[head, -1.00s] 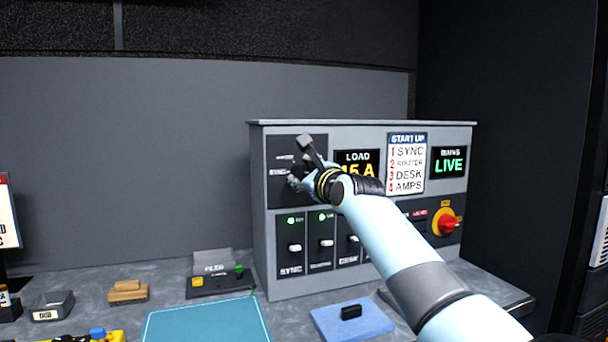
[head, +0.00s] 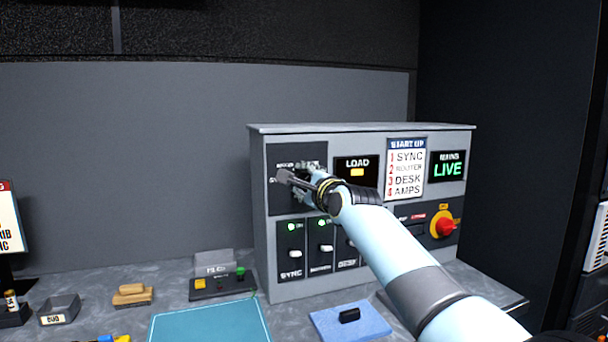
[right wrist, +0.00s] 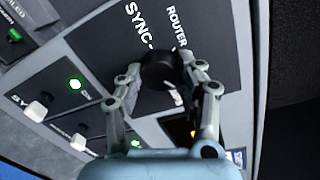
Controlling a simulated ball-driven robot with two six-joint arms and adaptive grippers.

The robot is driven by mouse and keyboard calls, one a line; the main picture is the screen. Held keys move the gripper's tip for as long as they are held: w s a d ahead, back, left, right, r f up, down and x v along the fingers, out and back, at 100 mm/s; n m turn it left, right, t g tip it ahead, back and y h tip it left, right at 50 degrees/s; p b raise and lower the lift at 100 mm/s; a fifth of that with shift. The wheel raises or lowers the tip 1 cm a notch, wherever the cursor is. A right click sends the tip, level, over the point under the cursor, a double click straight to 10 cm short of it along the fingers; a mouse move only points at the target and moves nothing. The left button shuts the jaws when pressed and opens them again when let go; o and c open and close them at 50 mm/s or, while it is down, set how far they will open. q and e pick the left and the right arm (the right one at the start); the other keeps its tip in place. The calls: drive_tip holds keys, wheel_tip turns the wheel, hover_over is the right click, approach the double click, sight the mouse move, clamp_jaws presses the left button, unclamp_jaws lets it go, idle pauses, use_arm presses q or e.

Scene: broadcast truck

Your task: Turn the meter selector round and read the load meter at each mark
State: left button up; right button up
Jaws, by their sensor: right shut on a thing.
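The meter selector is a round black knob (right wrist: 160,68) on a dark panel (head: 275,205). SYNC and ROUTER labels beside it show in the right wrist view. My right gripper (right wrist: 166,76) is shut on the knob, one finger on each side; in the head view the gripper (head: 297,178) hides the knob and some labels. I cannot tell which mark the knob points to. The load meter (head: 357,163), right of the selector, shows a short yellow bar and no readable number. My left gripper is in neither view.
Below the selector are white switches (head: 295,253) with green lamps. A red knob on yellow (head: 446,226) and a green LIVE display (head: 448,166) sit at right. A teal mat (head: 210,322) and a blue pad (head: 349,321) lie on the counter in front.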

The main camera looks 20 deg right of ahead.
drive_tip(key=n+p, duration=0.1)
drive_tip(key=n, duration=0.1)
drive_tip(key=shift+n, duration=0.4)
drive_tip(key=shift+a+f+n+h+p, duration=0.1)
drive_tip(key=shift+n+h+p, duration=0.3)
drive_tip(key=shift+n, duration=3.8)
drive_tip(key=shift+f+n+h+p, duration=0.1)
drive_tip(key=shift+n+h+p, duration=0.25)
drive_tip(key=shift+n, duration=3.85)
drive_tip(key=shift+a+f+n+h+p, duration=0.1)
drive_tip(key=shift+n+h+p, duration=0.25)
drive_tip(key=shift+n, duration=3.85)
drive_tip(key=shift+d, duration=0.1)
drive_tip(key=o, duration=1)
drive_tip(key=shift+c, duration=0.2)
drive_tip(key=shift+o, duration=0.9)
drive_tip(key=shift+r, duration=0.15)
